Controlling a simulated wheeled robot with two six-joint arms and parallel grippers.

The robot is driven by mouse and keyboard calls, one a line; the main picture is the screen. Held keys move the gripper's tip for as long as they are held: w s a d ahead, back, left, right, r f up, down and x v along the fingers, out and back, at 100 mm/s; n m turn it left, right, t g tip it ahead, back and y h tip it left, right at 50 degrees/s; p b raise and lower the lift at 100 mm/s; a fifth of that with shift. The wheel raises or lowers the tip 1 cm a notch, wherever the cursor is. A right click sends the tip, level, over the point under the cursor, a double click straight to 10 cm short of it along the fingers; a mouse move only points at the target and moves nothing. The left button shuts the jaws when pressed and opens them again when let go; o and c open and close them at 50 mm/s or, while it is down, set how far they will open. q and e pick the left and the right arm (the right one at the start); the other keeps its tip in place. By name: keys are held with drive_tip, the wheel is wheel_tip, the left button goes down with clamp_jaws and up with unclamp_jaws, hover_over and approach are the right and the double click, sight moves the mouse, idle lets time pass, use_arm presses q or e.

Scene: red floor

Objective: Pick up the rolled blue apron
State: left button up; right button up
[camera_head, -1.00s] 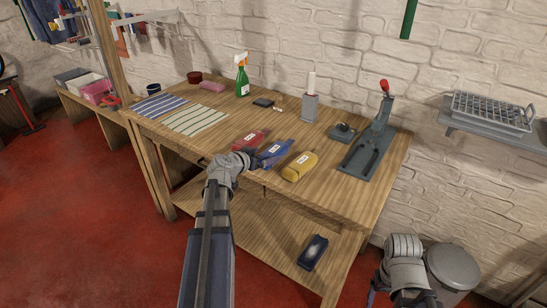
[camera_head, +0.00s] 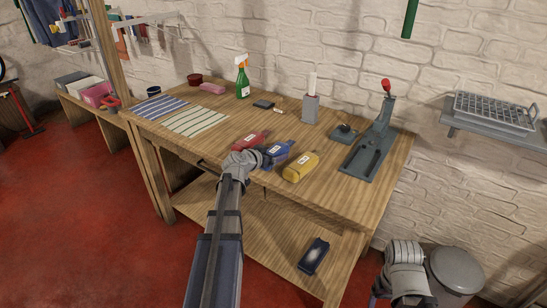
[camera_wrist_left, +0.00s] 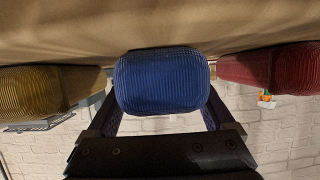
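The rolled blue apron (camera_head: 284,149) lies on the wooden workbench (camera_head: 225,143), between a red roll (camera_head: 247,141) and a yellow roll (camera_head: 300,167). It has a white label. My left gripper (camera_head: 268,156) is at the apron's near end, low over the bench's front edge. In the left wrist view, the ribbed end of the blue apron (camera_wrist_left: 161,80) sits between the spread fingers of the left gripper (camera_wrist_left: 162,118), one on each side. Contact is not clear. My right arm is at the lower right; its fingers cannot be made out.
The yellow and red rolls are close on either side of the blue one. A grey press with a red knob (camera_head: 375,145), a grey holder (camera_head: 310,108), a green spray bottle (camera_head: 242,80) and striped cloths (camera_head: 195,120) stand or lie farther off.

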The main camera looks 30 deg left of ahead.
use_arm(q)
drive_tip(key=c, duration=1.1)
drive_tip(key=shift+c, duration=0.2)
